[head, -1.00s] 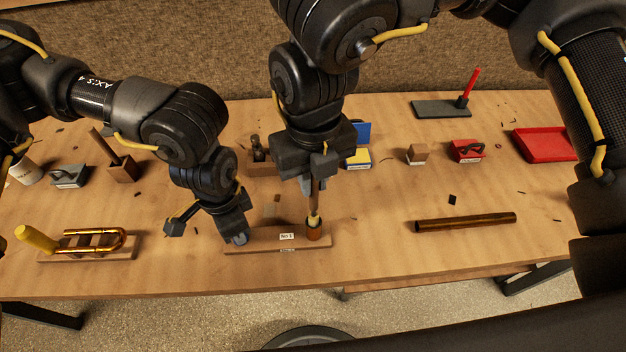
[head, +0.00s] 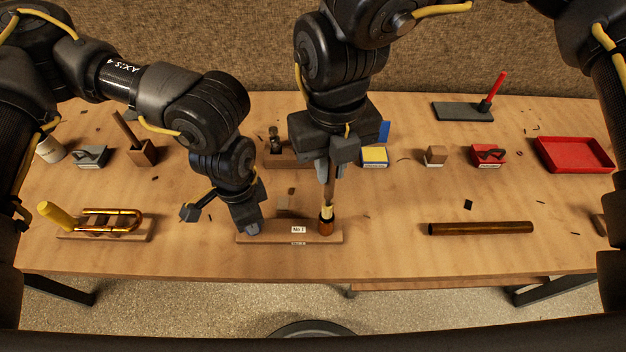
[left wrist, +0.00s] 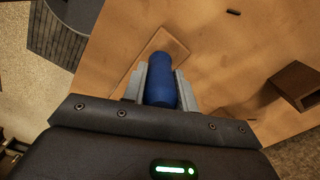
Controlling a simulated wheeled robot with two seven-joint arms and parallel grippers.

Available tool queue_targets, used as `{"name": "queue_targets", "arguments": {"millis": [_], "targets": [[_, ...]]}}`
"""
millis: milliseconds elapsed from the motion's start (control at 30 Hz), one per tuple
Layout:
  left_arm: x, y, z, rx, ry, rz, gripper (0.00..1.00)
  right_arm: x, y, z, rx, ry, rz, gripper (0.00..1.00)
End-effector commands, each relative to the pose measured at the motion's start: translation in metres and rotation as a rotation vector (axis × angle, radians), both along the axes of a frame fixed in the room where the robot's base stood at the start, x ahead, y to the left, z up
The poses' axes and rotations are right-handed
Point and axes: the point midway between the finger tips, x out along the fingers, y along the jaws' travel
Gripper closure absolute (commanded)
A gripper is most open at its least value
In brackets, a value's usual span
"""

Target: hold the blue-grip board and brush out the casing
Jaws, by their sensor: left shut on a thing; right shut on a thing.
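The wooden board (head: 275,238) with a "No 1" label lies near the table's front edge. An upright copper-coloured casing (head: 326,228) stands at its right end. My left gripper (head: 252,228) is at the board's left end. In the left wrist view its fingers (left wrist: 160,88) are shut around the blue grip (left wrist: 161,82). My right gripper (head: 329,176) is shut on the brush (head: 329,192), which points down at the casing. The pale lower part of the brush shows at the casing's mouth; any bristles inside are hidden.
A brass slide with a yellow grip (head: 58,216) lies on a board at the left. A dark brass tube (head: 480,229) lies at the right. A red tray (head: 575,155) and several small blocks stand farther back. The table between the casing and tube is mostly clear.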

Motion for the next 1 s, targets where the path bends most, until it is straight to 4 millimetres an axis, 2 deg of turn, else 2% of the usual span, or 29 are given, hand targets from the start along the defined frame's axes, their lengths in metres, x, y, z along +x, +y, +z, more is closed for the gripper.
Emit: {"name": "queue_targets", "arguments": {"millis": [567, 1000], "targets": [[0.000, 0.000, 0.000, 0.000, 0.000, 0.000, 1.00, 0.000, 0.000, 0.001, 0.000, -0.001, 0.000, 1.00], [0.000, 0.000, 0.000, 0.000, 0.000, 0.000, 1.00, 0.001, 0.000, 0.037, 0.001, -0.002, -0.001, 1.00]]}}
